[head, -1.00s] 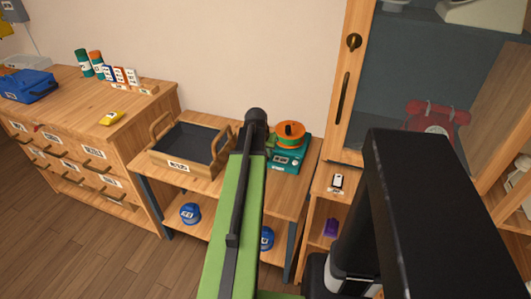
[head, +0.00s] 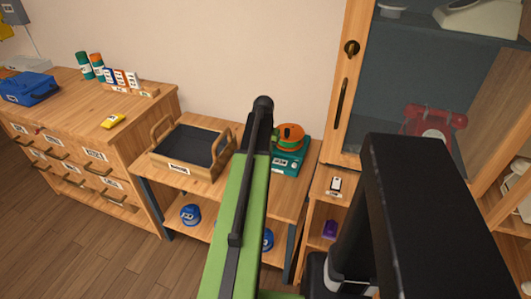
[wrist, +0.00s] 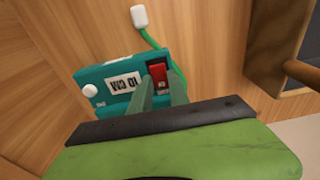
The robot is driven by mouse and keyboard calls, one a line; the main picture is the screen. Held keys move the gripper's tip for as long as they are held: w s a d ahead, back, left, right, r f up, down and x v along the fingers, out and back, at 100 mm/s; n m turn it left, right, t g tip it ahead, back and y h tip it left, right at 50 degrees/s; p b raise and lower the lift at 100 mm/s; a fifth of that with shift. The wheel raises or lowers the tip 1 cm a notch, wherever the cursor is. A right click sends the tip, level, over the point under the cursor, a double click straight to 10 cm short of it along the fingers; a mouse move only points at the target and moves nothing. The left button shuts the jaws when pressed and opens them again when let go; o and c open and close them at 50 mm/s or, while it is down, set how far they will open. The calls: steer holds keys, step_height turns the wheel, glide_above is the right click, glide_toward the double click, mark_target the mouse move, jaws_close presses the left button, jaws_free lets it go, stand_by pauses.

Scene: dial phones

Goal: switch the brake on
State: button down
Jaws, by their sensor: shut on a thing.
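A teal device (head: 287,163) with an orange and green round part (head: 290,136) on top sits on the low wooden bench, just right of my arm. In the wrist view its teal face (wrist: 92,78) shows a white label, a white knob (wrist: 90,91) and a red rocker switch (wrist: 158,78) in a black frame. My gripper (wrist: 160,86) has its two greenish fingers at the red switch, one on each side, and is shut on it. My gripper is hidden behind my arm in the head view. The switch's exact tilt is hard to tell.
A wooden tray (head: 218,160) with a dark inside stands left of the device. A glass-doored cabinet (head: 352,90) is close on the right. A green cord with a white plug (wrist: 139,17) runs from the device. Blue round items (head: 190,214) sit on the lower shelf.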

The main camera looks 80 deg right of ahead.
steer(key=c, duration=1.2)
jaws_free()
steer(key=shift+c, duration=0.2)
step_height(320, 180, up, 17)
steer(key=a+p, duration=0.1)
steer(key=p, duration=1.6)
steer(key=shift+w+a+r, duration=0.15)
steer(key=shift+a, duration=0.2)
